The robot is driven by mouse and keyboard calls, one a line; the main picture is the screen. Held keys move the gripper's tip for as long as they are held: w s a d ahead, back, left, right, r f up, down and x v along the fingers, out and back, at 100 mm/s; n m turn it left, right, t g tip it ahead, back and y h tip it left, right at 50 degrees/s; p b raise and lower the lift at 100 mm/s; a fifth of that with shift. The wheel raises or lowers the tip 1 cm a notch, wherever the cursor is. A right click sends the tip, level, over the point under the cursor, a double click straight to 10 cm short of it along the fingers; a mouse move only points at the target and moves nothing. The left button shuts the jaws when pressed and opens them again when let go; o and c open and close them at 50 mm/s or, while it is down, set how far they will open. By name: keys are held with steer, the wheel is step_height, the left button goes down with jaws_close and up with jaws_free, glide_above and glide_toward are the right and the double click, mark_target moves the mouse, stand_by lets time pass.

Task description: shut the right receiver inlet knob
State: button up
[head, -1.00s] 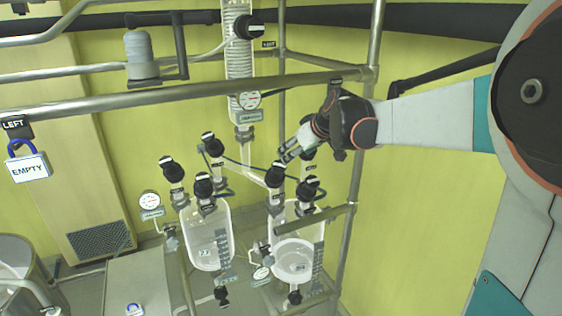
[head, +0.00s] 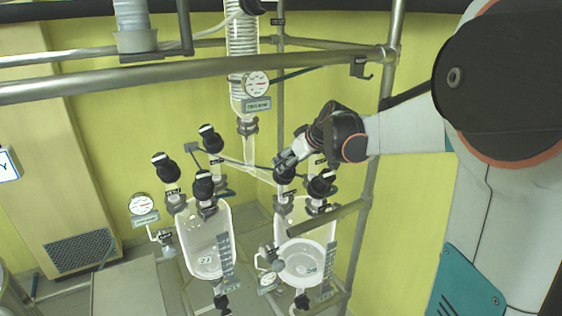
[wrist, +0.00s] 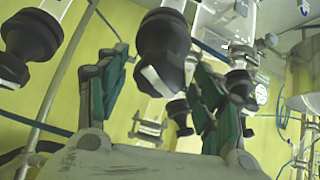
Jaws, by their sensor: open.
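The right receiver (head: 303,225) is a clear glass vessel with several black knobs on its top necks. The knob at its left neck (head: 284,172) has a white-marked top. Another black knob (head: 322,183) stands to its right. I cannot read which label marks the inlet. My gripper (head: 287,161) is at the top of the left-neck knob in the head view. In the wrist view my gripper (wrist: 157,85) is open, with green-padded fingers spread on both sides of a large black knob (wrist: 163,45). I cannot tell whether the fingers touch it.
The left receiver (head: 208,245) with its black knobs (head: 203,185) stands to the left. A metal rail (head: 190,69) crosses above, and an upright pole (head: 369,200) stands right of the receivers. A glass coil condenser (head: 243,50) hangs above. Another black knob (wrist: 32,35) is close by at left.

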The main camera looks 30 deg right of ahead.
steer(key=shift+s, duration=0.15)
steer(key=c, duration=1.1)
steer(key=shift+o, duration=0.2)
steer(key=shift+m, duration=0.4)
